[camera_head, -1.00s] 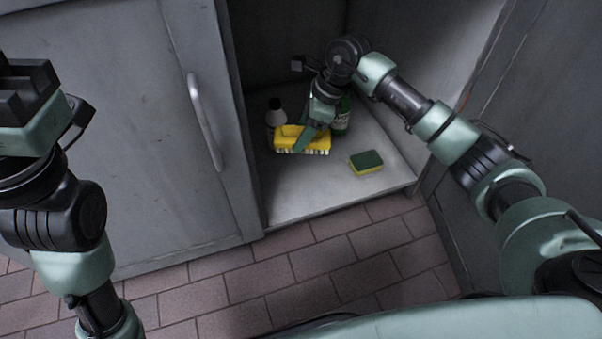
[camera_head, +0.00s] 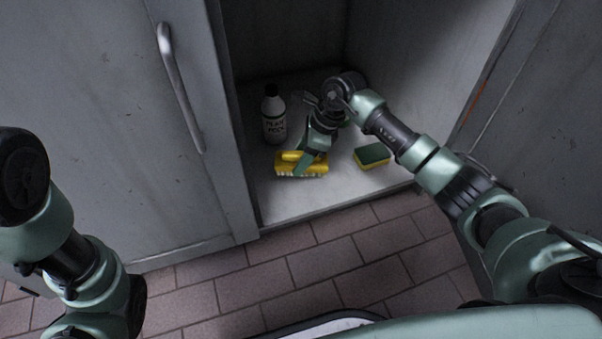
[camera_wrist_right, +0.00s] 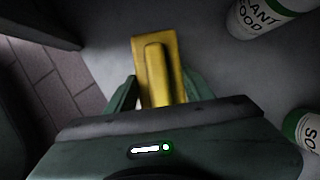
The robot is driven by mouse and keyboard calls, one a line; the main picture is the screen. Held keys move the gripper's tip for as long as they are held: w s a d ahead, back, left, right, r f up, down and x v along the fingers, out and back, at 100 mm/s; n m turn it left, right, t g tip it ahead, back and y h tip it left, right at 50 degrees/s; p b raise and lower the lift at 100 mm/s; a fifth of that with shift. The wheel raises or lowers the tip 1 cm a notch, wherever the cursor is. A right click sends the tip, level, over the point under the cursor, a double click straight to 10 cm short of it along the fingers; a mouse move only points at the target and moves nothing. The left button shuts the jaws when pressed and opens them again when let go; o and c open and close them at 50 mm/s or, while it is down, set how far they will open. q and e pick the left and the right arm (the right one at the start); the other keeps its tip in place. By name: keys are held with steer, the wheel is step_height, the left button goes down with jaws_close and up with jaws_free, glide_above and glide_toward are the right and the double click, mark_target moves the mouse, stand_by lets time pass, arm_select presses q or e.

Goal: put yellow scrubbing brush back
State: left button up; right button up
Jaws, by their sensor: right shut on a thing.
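The yellow scrubbing brush (camera_head: 290,164) is inside the open cabinet, near the front of its floor, with its pale bristles facing down. My right gripper (camera_head: 304,163) is shut on the brush. In the right wrist view the yellow brush (camera_wrist_right: 158,68) sits between the two green fingers of my right gripper (camera_wrist_right: 158,92). I cannot tell whether the bristles touch the cabinet floor (camera_head: 290,206). My left arm shows at the left edge of the head view, but its gripper is out of view.
A white plant food bottle (camera_head: 273,118) with a black cap stands left of my right gripper. A green-and-yellow sponge (camera_head: 372,156) lies to the right. Another bottle (camera_wrist_right: 306,130) shows at the right wrist view's edge. The cabinet door (camera_head: 120,120) with a metal handle is left.

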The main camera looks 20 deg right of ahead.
step_height(320, 180, down, 4)
steer(key=b, duration=0.2)
steer(key=shift+f+b, duration=0.25)
steer(key=shift+b, duration=0.15)
steer(key=shift+r, duration=0.15)
steer(key=o, duration=1.3)
steer(key=p+v, duration=0.7)
steer(key=v, duration=0.4)
steer(key=shift+d+r, duration=0.1)
steer(key=shift+r, duration=0.2)
steer(key=shift+s+d+r, duration=0.1)
steer(key=shift+r, duration=0.05)
